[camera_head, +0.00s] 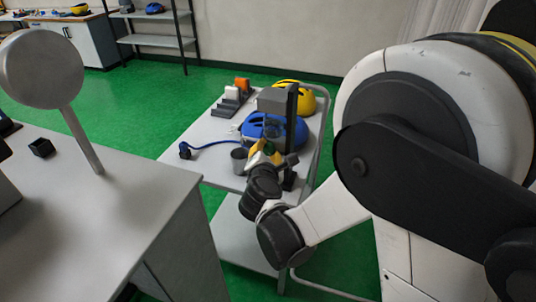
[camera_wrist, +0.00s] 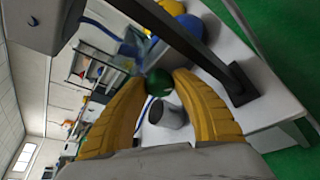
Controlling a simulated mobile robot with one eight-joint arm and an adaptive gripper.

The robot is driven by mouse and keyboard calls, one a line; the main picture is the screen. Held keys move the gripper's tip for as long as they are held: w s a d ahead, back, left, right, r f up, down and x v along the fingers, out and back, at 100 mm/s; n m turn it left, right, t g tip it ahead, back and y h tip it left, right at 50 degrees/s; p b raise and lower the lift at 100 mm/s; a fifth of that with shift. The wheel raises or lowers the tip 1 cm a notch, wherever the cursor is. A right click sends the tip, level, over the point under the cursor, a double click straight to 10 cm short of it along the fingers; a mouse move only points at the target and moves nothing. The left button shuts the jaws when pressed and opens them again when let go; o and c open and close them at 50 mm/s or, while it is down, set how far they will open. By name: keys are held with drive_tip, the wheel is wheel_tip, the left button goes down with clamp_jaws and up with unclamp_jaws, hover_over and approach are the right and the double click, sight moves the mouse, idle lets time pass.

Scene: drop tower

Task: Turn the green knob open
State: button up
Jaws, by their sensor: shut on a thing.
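The green knob (camera_wrist: 158,82) sits between the two yellow fingers of my gripper (camera_wrist: 156,84) in the wrist view, and the fingers are shut on it. In the head view the knob (camera_head: 269,149) shows as a small dark green spot at the fingertips of my gripper (camera_head: 266,152). The knob is beside the dark upright post of the drop tower (camera_head: 292,125), whose grey box (camera_head: 273,101) is at the top. A grey cup (camera_head: 239,161) stands on the cart below and left of the knob. How far the knob is turned cannot be told.
The tower stands on a grey cart (camera_head: 205,132). Blue (camera_head: 262,128) and yellow (camera_head: 301,93) helmets lie behind it. A blue cable with a dark end (camera_head: 185,150) lies at left. A grey table (camera_head: 100,215) is nearer on the left. Green floor is clear behind.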

idle(0.3)
drive_tip(key=o, duration=0.9)
drive_tip(key=v, duration=1.2)
drive_tip(key=shift+d, duration=0.1)
